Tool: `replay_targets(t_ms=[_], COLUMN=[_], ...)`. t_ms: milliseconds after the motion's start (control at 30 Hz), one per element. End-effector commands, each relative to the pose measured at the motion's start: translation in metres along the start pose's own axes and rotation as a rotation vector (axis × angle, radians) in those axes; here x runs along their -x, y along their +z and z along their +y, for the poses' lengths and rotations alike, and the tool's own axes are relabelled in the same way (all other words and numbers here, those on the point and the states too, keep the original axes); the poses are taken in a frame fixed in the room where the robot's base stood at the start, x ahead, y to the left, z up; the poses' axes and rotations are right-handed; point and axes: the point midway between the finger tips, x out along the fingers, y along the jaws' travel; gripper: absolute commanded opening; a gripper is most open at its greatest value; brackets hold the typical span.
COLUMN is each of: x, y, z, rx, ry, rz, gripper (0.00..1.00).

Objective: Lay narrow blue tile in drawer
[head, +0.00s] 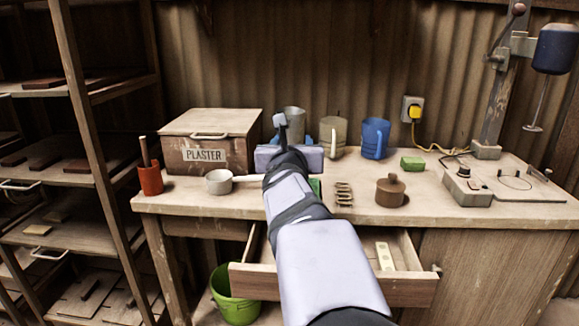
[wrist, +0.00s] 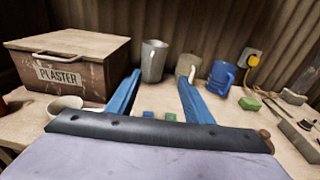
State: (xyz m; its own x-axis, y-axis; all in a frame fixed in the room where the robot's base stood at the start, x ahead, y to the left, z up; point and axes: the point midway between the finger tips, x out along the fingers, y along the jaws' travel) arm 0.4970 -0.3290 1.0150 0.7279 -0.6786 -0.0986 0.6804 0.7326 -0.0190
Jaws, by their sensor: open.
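My gripper (head: 292,141) reaches over the worktop, its blue fingers spread apart and empty in the wrist view (wrist: 160,78). Between and beyond the fingers, low in the wrist view, a small bluish block (wrist: 147,116) and a greener block (wrist: 170,117) lie on the worktop. The bluish one may be the narrow blue tile; its shape is too small to tell. In the head view my arm hides that spot except for a green edge (head: 315,187). The drawer (head: 412,290) under the worktop stands open, partly hidden by my arm, with a pale strip with dark spots (head: 384,256) inside.
A plaster box (head: 205,155), a white pan (head: 218,182) and an orange pot (head: 150,180) stand left. A grey jug (head: 293,120), beige jug (head: 333,130) and blue jug (head: 375,138) stand behind. A brown lidded pot (head: 391,190), green block (head: 412,163) and press stand right.

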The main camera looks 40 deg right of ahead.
Motion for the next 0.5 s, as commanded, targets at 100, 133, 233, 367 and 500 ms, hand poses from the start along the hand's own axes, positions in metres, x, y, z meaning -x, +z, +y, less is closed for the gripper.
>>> replay_targets(t_ms=[100, 133, 233, 367, 500], x=[-0.011, -0.013, -0.022, -0.034, -0.045], y=[0.024, 0.026, 0.032, 0.041, 0.050], z=[-0.003, -0.003, -0.005, -0.007, -0.009], rx=[0.009, 0.011, 0.018, 0.028, 0.050], ry=[-0.008, -0.010, -0.015, -0.022, -0.026], rz=[0.054, 0.066, 0.108, 0.160, 0.213], gripper=[0.47, 0.47, 0.47, 0.47, 0.47])
